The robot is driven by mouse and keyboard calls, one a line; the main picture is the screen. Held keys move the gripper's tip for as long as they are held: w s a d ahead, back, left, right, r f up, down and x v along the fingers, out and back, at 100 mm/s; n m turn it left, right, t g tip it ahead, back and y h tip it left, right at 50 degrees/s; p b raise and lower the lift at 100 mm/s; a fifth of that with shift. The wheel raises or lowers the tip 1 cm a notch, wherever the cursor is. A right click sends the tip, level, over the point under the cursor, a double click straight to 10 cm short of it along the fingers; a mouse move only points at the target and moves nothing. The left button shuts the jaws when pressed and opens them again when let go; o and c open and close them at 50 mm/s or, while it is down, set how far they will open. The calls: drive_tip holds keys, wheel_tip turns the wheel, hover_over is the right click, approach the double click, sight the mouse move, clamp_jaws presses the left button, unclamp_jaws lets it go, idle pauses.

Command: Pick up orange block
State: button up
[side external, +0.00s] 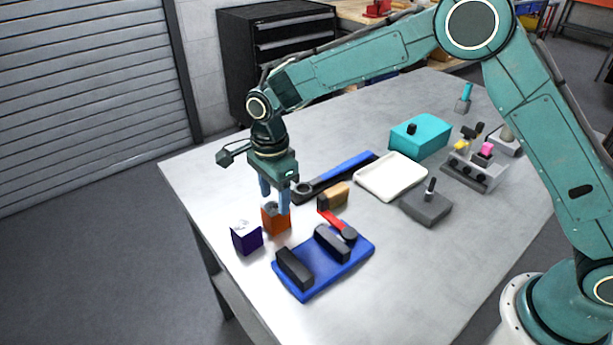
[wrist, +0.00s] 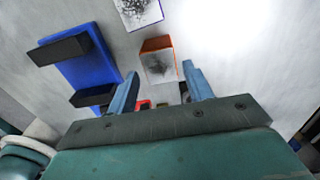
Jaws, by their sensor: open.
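The orange block (side external: 275,219) stands on the grey table near its left edge. In the wrist view the orange block (wrist: 158,60) lies a little beyond the fingertips, roughly in line with the gap between them. My gripper (side external: 275,205) points down at the block, with its blue fingers apart. In the side view the fingers overlap the block's upper part; I cannot tell whether they touch it. In the wrist view my gripper (wrist: 160,76) is open, with nothing between the fingers.
A dark purple block (side external: 246,238) stands close left of the orange block. A blue plate with black bars (side external: 324,262) lies in front. A tan block (side external: 335,195), a red-handled tool (side external: 336,220) and a white tray (side external: 391,177) are to the right. The table's left edge is near.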

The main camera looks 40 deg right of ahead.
sight(275, 206)
drive_tip(key=shift+f, duration=1.7)
drive_tip(key=c, duration=0.7)
drive_tip(key=shift+r, duration=0.1)
drive_tip(key=shift+r, duration=0.1)
drive_tip(key=shift+r, duration=3.85)
